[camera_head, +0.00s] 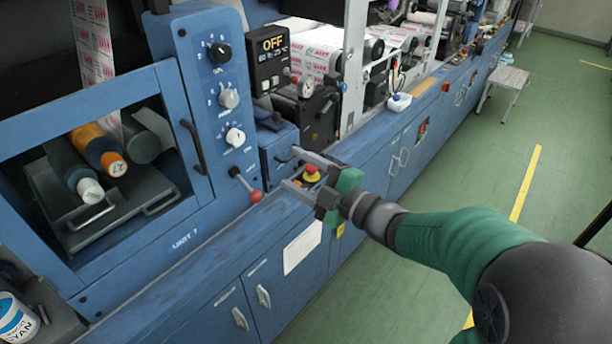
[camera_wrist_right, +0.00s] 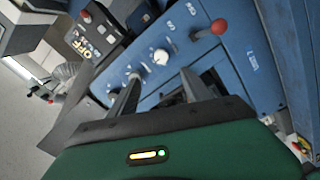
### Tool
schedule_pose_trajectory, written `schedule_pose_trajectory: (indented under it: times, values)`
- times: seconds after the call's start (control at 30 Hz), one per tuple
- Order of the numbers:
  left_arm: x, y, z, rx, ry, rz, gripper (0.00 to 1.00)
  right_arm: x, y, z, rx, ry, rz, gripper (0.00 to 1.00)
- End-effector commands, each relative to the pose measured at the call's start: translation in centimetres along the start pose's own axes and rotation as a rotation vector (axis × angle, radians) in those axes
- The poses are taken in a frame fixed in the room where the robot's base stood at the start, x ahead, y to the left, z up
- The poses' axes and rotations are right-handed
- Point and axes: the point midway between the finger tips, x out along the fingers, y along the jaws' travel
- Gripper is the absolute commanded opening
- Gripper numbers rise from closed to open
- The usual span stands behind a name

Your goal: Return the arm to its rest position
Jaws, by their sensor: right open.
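My right arm (camera_head: 455,240) is green and dark grey and reaches in from the right in the head view. My right gripper (camera_head: 296,170) is open and empty, with its fingers spread near the red emergency button (camera_head: 312,172) on the machine's ledge. I cannot tell whether a finger touches the button. In the right wrist view the two fingers (camera_wrist_right: 160,92) stand apart in front of the blue control panel (camera_wrist_right: 150,75). My left gripper is not in view.
The blue machine (camera_head: 170,250) fills the left and middle. A red-knobbed lever (camera_head: 254,196) sticks out beside the gripper. A display box (camera_head: 271,55) reads OFF. A bench (camera_head: 505,80) stands on the green floor (camera_head: 480,170), which is mostly clear on the right.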

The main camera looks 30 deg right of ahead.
Motion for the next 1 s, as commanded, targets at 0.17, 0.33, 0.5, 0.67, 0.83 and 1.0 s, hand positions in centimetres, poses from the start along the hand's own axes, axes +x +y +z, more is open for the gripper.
schedule_pose_trajectory:
  times: [0.17,0.33,0.5,0.67,0.83,1.0]
  values:
    - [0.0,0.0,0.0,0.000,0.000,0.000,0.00,-2.1,0.0,0.0,0.000,-0.001,0.000,0.57]
    - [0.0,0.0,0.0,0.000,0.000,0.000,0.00,-2.3,-0.1,-0.1,-0.001,-0.002,-0.003,0.57]
    - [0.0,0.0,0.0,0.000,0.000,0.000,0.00,-2.3,-0.1,0.0,0.000,-0.002,-0.003,0.57]
    - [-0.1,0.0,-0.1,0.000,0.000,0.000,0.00,-2.1,-0.1,0.2,0.009,-0.015,-0.005,0.57]
    - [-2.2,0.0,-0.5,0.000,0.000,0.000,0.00,-0.7,-1.8,3.5,0.224,-0.272,-0.067,0.57]
    - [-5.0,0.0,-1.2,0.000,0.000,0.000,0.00,-3.6,-10.7,5.8,0.701,-0.793,-0.233,0.57]
